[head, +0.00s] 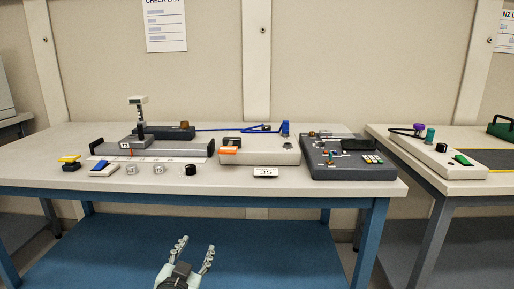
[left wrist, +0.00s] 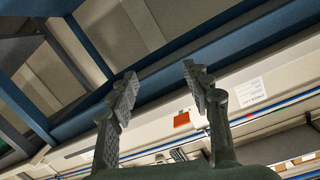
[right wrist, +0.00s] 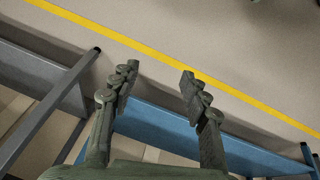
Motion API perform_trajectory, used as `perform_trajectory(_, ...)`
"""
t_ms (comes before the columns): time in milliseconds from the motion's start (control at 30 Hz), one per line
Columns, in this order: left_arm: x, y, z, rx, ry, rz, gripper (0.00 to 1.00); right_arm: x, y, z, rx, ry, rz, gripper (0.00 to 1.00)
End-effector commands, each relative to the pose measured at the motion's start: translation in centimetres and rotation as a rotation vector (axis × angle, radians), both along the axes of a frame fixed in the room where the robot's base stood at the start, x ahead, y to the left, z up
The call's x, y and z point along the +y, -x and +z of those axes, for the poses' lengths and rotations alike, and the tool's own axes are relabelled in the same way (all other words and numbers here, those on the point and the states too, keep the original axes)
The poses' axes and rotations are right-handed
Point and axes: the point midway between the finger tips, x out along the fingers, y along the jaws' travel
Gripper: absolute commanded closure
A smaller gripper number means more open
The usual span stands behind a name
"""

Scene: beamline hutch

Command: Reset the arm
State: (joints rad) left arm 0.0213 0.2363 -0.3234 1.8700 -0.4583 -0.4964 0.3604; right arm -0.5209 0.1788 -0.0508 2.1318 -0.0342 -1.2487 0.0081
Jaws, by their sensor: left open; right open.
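My left gripper (head: 194,250) is open and empty in the head view, low in front of the blue-framed table. It also shows open in the left wrist view (left wrist: 160,85), with nothing between the fingers. My right gripper (right wrist: 160,80) is open and empty in the right wrist view, and it is not in the head view. No separate arm that the task could name is clear to me; a device with a blue rod (head: 235,128) and a grey stage with an upright post (head: 141,120) stand on the table.
The table (head: 50,165) also carries a grey control panel (head: 345,171), a white box with an orange label (head: 262,155) and several small knobs and switches along its front. A second table (head: 476,188) at right holds a white box (head: 436,152). The blue lower shelf (head: 100,250) looks clear.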

Motion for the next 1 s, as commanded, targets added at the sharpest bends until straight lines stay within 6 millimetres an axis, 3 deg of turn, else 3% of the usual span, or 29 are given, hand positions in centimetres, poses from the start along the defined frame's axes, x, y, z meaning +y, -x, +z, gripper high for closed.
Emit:
perform_trajectory(33,1.7,1.9,-3.1,0.098,0.006,0.049,0.51,-0.1,0.1,-0.1,0.009,0.001,-0.002,0.54)
perform_trajectory(200,6.6,9.5,-12.6,0.434,0.008,0.179,0.51,-0.5,0.6,-0.9,0.036,0.005,-0.01,0.54)
perform_trajectory(400,10.1,21.1,-20.6,0.816,0.005,0.26,0.51,-0.9,1.2,-1.7,0.066,0.008,-0.019,0.54)
perform_trajectory(500,10.9,26.2,-22.8,0.965,0.005,0.274,0.51,-1.1,1.5,-2.1,0.079,0.01,-0.022,0.54)
perform_trajectory(633,11.4,30.4,-24.3,1.087,0.006,0.278,0.51,-1.2,1.6,-2.4,0.087,0.01,-0.025,0.54)
perform_trajectory(767,11.6,32.0,-24.7,1.132,0.007,0.278,0.51,-1.2,1.7,-2.5,0.09,0.012,-0.026,0.54)
perform_trajectory(1000,11.6,32.1,-24.7,1.134,0.007,0.279,0.51,-1.2,1.7,-2.5,0.09,0.012,-0.026,0.54)
